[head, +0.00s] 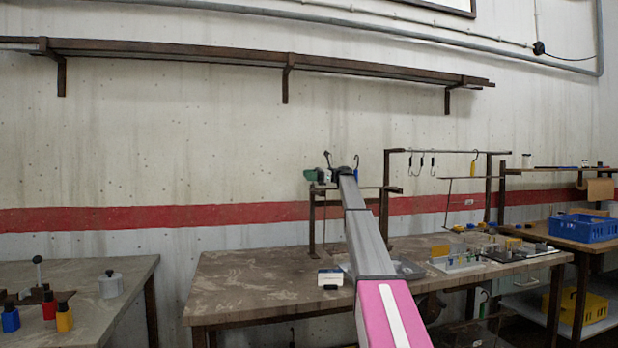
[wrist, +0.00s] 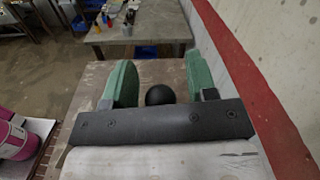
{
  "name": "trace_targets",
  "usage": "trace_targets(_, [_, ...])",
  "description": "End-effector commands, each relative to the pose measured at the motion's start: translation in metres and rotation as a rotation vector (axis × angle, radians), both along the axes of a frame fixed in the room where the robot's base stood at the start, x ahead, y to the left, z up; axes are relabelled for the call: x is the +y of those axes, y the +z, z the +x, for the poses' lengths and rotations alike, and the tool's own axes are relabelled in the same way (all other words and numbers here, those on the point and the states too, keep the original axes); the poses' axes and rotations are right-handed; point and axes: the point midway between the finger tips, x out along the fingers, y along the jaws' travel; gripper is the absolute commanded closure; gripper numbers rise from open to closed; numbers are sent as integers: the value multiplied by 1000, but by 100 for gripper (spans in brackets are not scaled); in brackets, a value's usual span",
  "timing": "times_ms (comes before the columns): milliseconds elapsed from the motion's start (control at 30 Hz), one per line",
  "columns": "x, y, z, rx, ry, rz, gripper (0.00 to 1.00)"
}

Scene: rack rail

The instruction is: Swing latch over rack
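My gripper (head: 321,175) is at the end of my outstretched arm, above a small dark rack (head: 312,218) at the back of the middle table. In the wrist view my gripper (wrist: 157,65) has two green fingers spread apart. A round black knob (wrist: 160,95) shows between them, with a gap on each side. It looks like the latch's knob, but I cannot tell for sure. The rest of the latch is hidden or too small to make out. My arm covers part of the rack in the head view.
A rail with several hooks (head: 433,151) stands to the right of the rack. A white box (head: 330,276) and small fixtures (head: 455,263) sit on the middle table (head: 240,290). A long shelf (head: 200,50) runs along the wall above. The wall is close on the right in the wrist view.

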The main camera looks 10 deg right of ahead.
Motion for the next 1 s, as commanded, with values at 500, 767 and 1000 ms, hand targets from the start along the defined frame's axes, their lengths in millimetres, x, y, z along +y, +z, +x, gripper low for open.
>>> trace_targets(500, [21, 53, -13, -1, 3, -1, 48])
trace_targets(767, [63, 81, -35, -2, 3, 0, 48])
trace_targets(1000, [92, 101, -50, 0, 2, 0, 48])
